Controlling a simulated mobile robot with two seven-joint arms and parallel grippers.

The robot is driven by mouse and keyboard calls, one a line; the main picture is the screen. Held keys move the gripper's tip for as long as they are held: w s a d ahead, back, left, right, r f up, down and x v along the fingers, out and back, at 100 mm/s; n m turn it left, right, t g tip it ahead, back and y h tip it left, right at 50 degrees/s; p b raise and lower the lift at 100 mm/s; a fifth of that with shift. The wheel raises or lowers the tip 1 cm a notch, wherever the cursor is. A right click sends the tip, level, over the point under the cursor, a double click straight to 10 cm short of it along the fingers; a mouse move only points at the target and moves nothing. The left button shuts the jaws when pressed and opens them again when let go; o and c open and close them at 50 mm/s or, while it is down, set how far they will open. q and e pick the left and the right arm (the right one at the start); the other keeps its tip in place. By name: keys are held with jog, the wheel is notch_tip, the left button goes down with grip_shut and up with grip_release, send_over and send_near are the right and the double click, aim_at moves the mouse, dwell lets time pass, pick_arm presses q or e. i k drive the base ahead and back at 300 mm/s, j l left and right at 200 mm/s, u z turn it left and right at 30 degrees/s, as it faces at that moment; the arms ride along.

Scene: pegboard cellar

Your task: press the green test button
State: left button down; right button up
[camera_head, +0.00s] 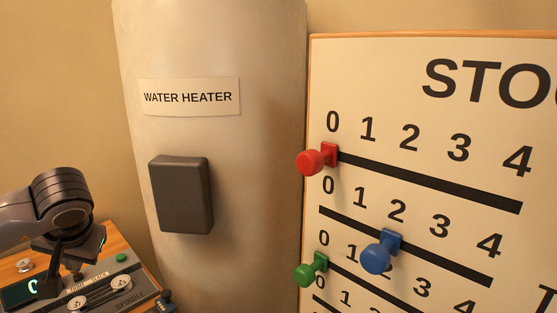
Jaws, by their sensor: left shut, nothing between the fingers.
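A small green button (121,258) sits on the dark top of a grey device (140,290) at the lower left; any wording beside it is too small to read. My left gripper (55,280) comes in from the left and points down over the left part of this device. It is shut and empty, to the left of the green button and apart from it. Whether its tips touch the device is hard to tell. My right gripper is not in view.
A wooden bench top (112,236) carries the device, which has a lit green display (20,291) and pale knobs. A tall water heater (255,170) with a dark box (181,195) stands behind. A numbered board (400,60) with red, blue and green sliders is at right.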

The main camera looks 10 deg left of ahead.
aim_at(121, 258)
jog(key=k, duration=0.85)
